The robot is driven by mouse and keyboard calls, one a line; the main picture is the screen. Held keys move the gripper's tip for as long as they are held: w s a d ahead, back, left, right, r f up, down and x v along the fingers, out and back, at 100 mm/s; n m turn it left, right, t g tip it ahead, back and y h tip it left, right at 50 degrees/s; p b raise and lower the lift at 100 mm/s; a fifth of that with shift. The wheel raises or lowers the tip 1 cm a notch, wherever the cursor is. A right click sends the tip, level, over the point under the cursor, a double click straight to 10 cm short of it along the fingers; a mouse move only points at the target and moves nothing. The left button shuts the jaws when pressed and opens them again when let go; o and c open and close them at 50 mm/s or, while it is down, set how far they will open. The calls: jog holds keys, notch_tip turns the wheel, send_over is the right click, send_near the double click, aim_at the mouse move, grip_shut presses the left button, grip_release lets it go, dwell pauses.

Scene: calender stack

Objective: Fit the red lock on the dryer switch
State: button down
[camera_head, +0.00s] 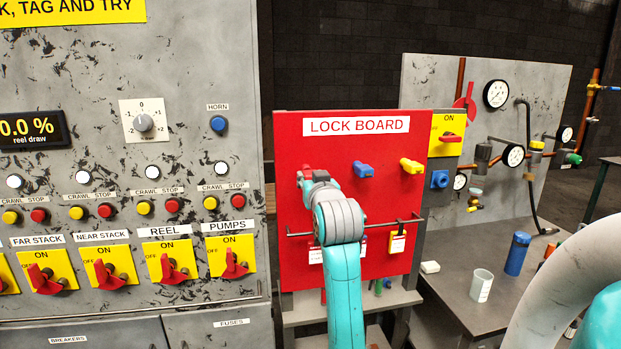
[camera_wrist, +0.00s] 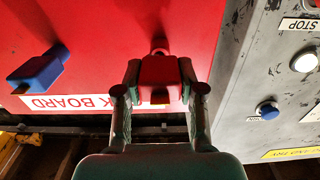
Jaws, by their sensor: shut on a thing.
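The red lock (camera_wrist: 160,75) is between the two fingers of my gripper (camera_wrist: 160,68), which is shut on it, right in front of the red lock board. Its shackle end meets the board at what looks like its hanging place; I cannot tell whether it is still hooked there. In the head view the red lock (camera_head: 306,171) shows only partly, behind my gripper (camera_head: 314,178). On the grey panel, red-handled switches on yellow plates read far stack, near stack, reel (camera_head: 172,267) and pumps (camera_head: 234,263). No dryer label is readable; a switch at the left edge is cut off.
A blue lock (camera_head: 364,170) and a yellow lock (camera_head: 411,166) hang on the lock board (camera_head: 345,265). A rail with tags (camera_head: 397,242) crosses its lower part. A bench to the right holds a cup (camera_head: 481,286) and a blue bottle (camera_head: 517,254). The grey panel stands left.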

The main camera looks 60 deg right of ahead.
jog(key=shift+v, duration=1.35)
